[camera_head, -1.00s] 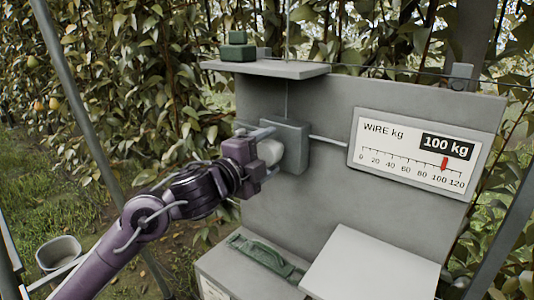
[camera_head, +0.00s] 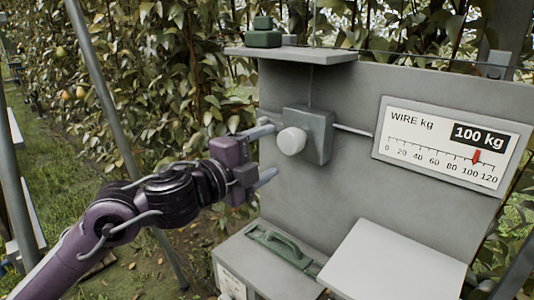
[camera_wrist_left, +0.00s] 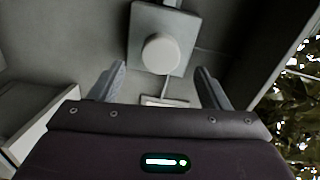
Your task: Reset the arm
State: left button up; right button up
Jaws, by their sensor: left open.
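My left arm comes in from the left in the head view. Its purple gripper (camera_head: 266,153) is open and empty, just left of a round white knob (camera_head: 291,141) on a grey box (camera_head: 318,136) fixed to the grey panel. In the left wrist view the two fingers (camera_wrist_left: 160,85) stand apart, with the knob (camera_wrist_left: 161,53) beyond them, clear of both. The wire gauge (camera_head: 448,146) reads 100 kg, its red pointer near 100. My right gripper is not in view.
A shelf (camera_head: 290,55) with green weights (camera_head: 263,38) juts out above the box. Below are a green handled tool (camera_head: 280,245) and a pale flat plate (camera_head: 392,265). A slanted metal post (camera_head: 105,95) stands left, before leafy pear trees (camera_head: 190,60).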

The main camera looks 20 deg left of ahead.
pick_arm(q)
jog(key=s+a+f+n+g+y, duration=0.1)
jog(key=s+f+n+g+y, duration=0.15)
jog(key=f+n, duration=0.55)
jog(key=s+f+n+g+y, duration=0.1)
jog(key=f+n+g+y, duration=0.15)
jog(key=f, duration=0.95)
jog(key=s+d+f+n+g+y, duration=0.15)
jog(key=s+f+n+g, duration=0.65)
jog(key=s+f, duration=0.9)
notch_tip(320, 180, down, 29)
jog(key=s+g, duration=0.2)
jog(key=s, duration=0.1)
jog(key=s+a+f+g, duration=0.1)
jog(key=s+a+f, duration=0.2)
jog(key=s+f, duration=1.6)
jog(key=shift+s+a+f, duration=0.15)
jog(key=shift+s+f, duration=0.05)
jog(key=shift+s, duration=0.05)
